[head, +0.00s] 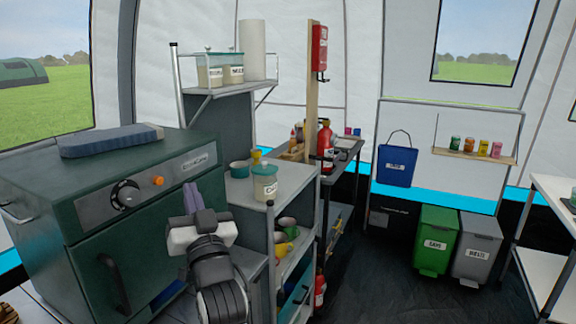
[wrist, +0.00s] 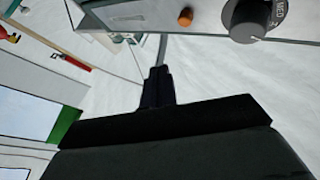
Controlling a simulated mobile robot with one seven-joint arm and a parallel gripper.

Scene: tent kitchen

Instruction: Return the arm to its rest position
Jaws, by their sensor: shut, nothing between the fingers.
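My gripper (head: 192,192) is in front of the dark green oven-like appliance (head: 60,210), near the right part of its front. Its fingers point up and away and are closed together with nothing between them. The closed fingers also show in the wrist view (wrist: 158,78), dark against a pale, blurred background. My arm (head: 222,290) comes up from the bottom of the head view and hides part of the appliance's front and the low shelf edge beside it.
The appliance's knob (head: 126,193) and orange button (head: 157,181) are left of my gripper. A metal shelf rack (head: 300,200) with a lidded jar (head: 265,182) and cups stands close at right. Green (head: 434,240) and grey (head: 476,248) bins stand farther right. Dark floor (head: 400,292) is clear.

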